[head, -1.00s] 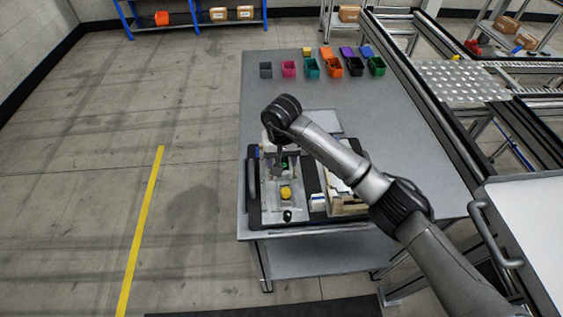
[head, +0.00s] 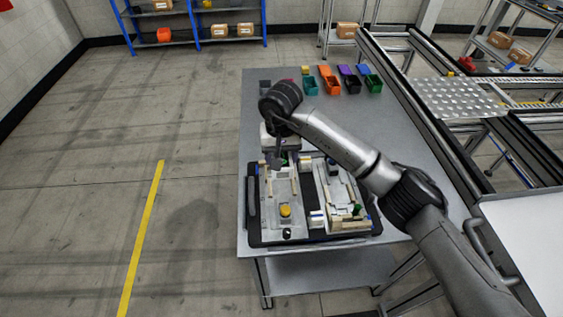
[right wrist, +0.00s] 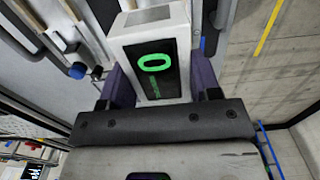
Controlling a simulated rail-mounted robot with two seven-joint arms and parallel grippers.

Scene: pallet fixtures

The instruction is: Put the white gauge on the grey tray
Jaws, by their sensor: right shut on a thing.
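The white gauge (right wrist: 152,52), a white box with a dark face and a green digit, is between the two purple fingers of my right gripper (right wrist: 160,85) in the right wrist view. The gripper is shut on it. In the head view this gripper (head: 277,160) is low over the rear left part of the black pallet fixture (head: 252,200); the gauge is mostly hidden there by the gripper. I cannot make out the grey tray in the head view; my right arm covers part of the table behind the fixture. My left gripper is not in view.
The fixture holds a yellow knob (head: 285,210), pale blocks and other small parts. Several coloured bins, such as an orange one (head: 331,85), line the table's far edge. Bare grey table (head: 395,135) lies right of my arm. A conveyor frame stands further right.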

